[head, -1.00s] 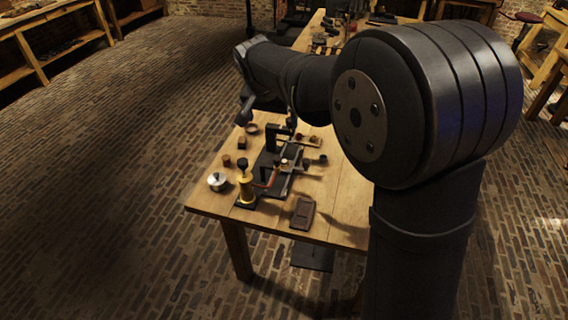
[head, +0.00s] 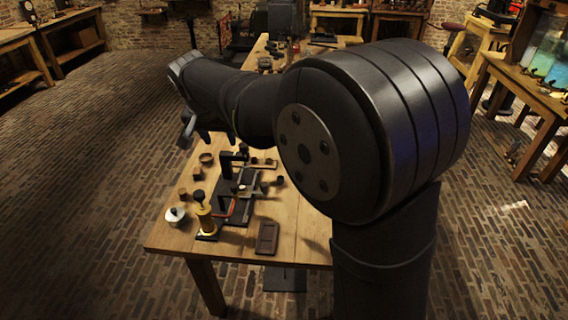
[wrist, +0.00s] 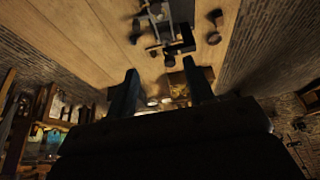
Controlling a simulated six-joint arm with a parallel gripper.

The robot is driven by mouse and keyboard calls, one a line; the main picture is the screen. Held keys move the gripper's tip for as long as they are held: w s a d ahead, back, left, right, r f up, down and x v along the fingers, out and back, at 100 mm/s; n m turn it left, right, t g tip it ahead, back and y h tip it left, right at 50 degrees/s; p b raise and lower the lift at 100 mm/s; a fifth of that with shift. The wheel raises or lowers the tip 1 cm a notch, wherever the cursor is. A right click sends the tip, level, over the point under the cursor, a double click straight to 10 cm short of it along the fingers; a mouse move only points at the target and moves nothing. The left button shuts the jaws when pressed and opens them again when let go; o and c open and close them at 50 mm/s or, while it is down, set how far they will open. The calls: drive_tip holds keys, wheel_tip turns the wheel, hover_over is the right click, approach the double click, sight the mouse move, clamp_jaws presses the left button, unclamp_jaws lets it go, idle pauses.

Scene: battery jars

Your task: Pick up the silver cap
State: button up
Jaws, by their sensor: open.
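The silver cap (head: 175,215) looks like a small round silver-white piece with a dark spot on top. It sits at the left front of the wooden table (head: 293,215) in the head view, left of a brass cylinder with a dark knob (head: 204,214). My gripper (head: 187,130) is beyond the table's left far side, well above and behind the cap. In the wrist view my gripper (wrist: 160,65) shows two dark fingers spread apart with no object clearly held. I cannot make out the cap in the wrist view.
A dark fixture (head: 232,180) with an upright post stands mid-table, right of the cap. Small brown blocks lie behind the cap. A dark brown tray (head: 267,237) lies at the front. The front right of the table is bare. My arm hides part of the table's right side.

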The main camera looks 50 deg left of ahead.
drive_tip(key=shift+a, duration=0.1)
drive_tip(key=m+g+h, duration=0.3)
drive_tip(key=m, duration=1.8)
hover_over(242, 189)
drive_tip(key=a, duration=0.1)
drive_tip(key=f, duration=2.3)
drive_tip(key=shift+w+a+f, duration=0.2)
drive_tip(key=shift+w, duration=0.15)
drive_tip(key=shift+d+f, duration=0.2)
drive_tip(key=shift+f, duration=2.45)
drive_tip(key=c, duration=1)
